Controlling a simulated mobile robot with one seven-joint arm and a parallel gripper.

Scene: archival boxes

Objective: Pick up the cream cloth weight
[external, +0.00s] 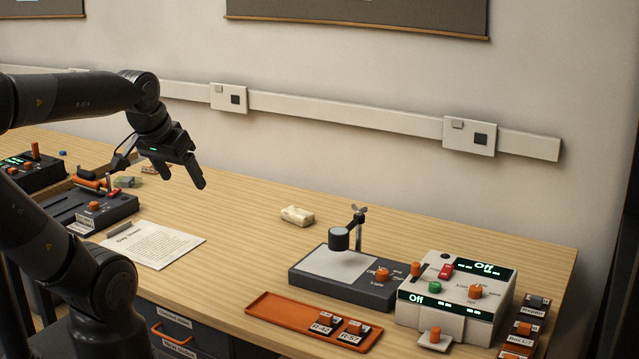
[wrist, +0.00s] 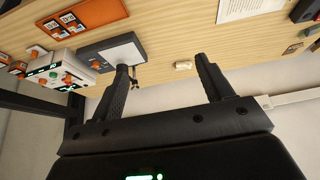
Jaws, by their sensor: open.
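The cream cloth weight (external: 297,216) is a small pale block lying on the wooden table, behind and left of the lamp stand in the external view. In the wrist view the cloth weight (wrist: 183,66) shows small, between the two fingers and beyond their tips. My gripper (external: 186,186) is open and empty, held above the table to the left of the cloth weight and clear of it. The open fingers also show in the wrist view (wrist: 161,62).
A dark device with a lamp stand (external: 312,286) and a white control box (external: 468,335) stand right of the weight. An orange tray (external: 268,305) lies in front. A paper sheet (external: 150,244) and dark devices (external: 62,212) are at left. Table around the weight is clear.

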